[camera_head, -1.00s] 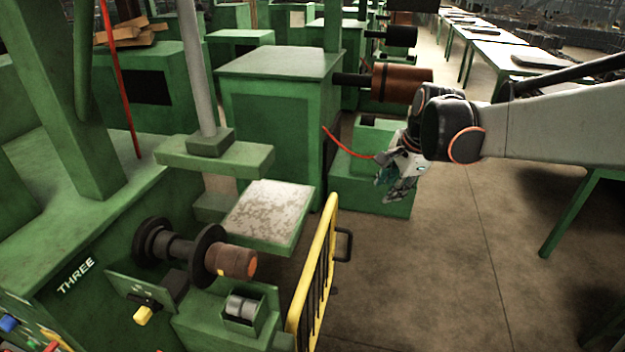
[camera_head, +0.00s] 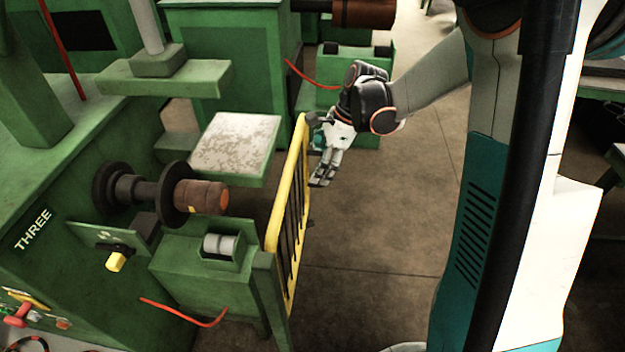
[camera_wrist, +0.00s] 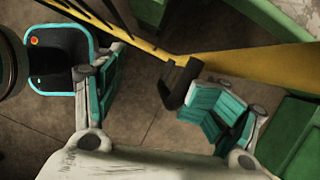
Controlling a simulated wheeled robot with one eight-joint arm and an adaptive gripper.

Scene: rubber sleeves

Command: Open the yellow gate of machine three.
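The yellow gate (camera_head: 303,165) with dark bars stands upright at the front right of the machine marked THREE (camera_head: 33,230). In the wrist view its yellow rail (camera_wrist: 235,62) crosses the top, with a black handle (camera_wrist: 178,85) sticking out from it. My gripper (camera_head: 322,172) is beside the gate's upper far end. In the wrist view my gripper (camera_wrist: 160,98) is open, with the handle between its two teal-padded fingers, nearer the right one. No closing on the handle shows. In the head view my gripper mostly hides the handle.
Behind the gate are a rust-brown roller (camera_head: 203,197), a worn white plate (camera_head: 235,145) and a yellow knob (camera_head: 116,260). A red cable (camera_head: 195,320) hangs low in front. Another green machine (camera_head: 235,60) stands behind. The floor (camera_head: 385,220) right of the gate is clear.

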